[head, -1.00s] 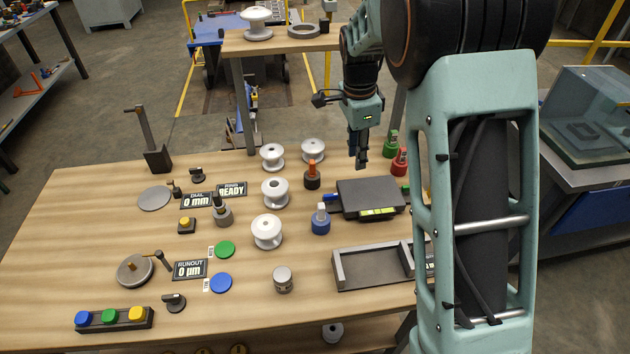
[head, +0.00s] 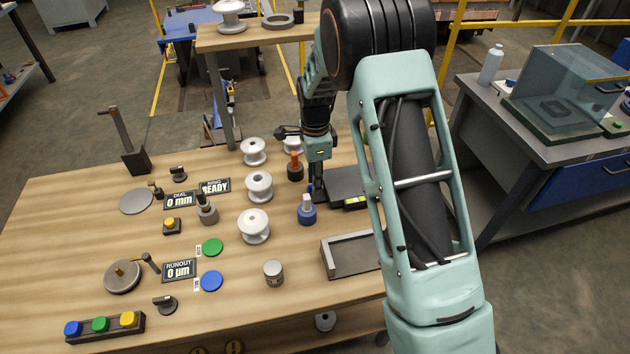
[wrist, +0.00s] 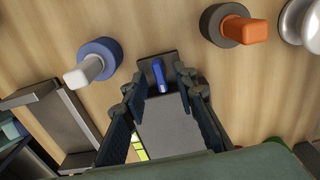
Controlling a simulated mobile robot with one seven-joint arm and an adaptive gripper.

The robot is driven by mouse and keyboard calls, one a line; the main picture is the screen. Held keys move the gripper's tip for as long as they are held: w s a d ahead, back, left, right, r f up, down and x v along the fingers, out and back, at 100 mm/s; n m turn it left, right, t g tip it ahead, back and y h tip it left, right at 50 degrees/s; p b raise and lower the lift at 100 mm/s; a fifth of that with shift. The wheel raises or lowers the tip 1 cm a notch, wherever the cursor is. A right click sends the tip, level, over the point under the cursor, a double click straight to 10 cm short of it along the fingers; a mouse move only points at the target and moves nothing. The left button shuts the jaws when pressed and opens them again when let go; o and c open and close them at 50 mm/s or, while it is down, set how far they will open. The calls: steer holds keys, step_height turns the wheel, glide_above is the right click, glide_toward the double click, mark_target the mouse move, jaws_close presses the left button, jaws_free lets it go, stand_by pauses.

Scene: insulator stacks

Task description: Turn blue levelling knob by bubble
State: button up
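The levelling plate (head: 345,182) is a flat dark slab at the right of the table, partly behind my arm. Its yellow-green bubble vial (head: 356,202) shows on the near side; the bubble itself is too small to read. In the wrist view the blue knob (wrist: 159,74) is a small blue bar on a dark tab at the end of the grey plate (wrist: 170,125). My gripper (wrist: 158,88) points down over it, fingers open on either side with gaps to the knob. In the head view my gripper (head: 317,192) hides the knob.
A blue-collared post (head: 307,211) stands close beside my gripper, and an orange-topped post (head: 295,168) stands behind. White insulators (head: 258,187) stand to the left. An open grey tray (head: 348,258) lies in front of the plate.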

steer(key=shift+f, duration=0.25)
jaws_close()
steer(key=shift+n, duration=0.4)
steer(key=n+b, duration=0.2)
steer(key=n, duration=0.2)
steer(key=shift+n, duration=0.3)
steer(key=shift+n+b, duration=0.45)
steer(key=shift+n, duration=1.75)
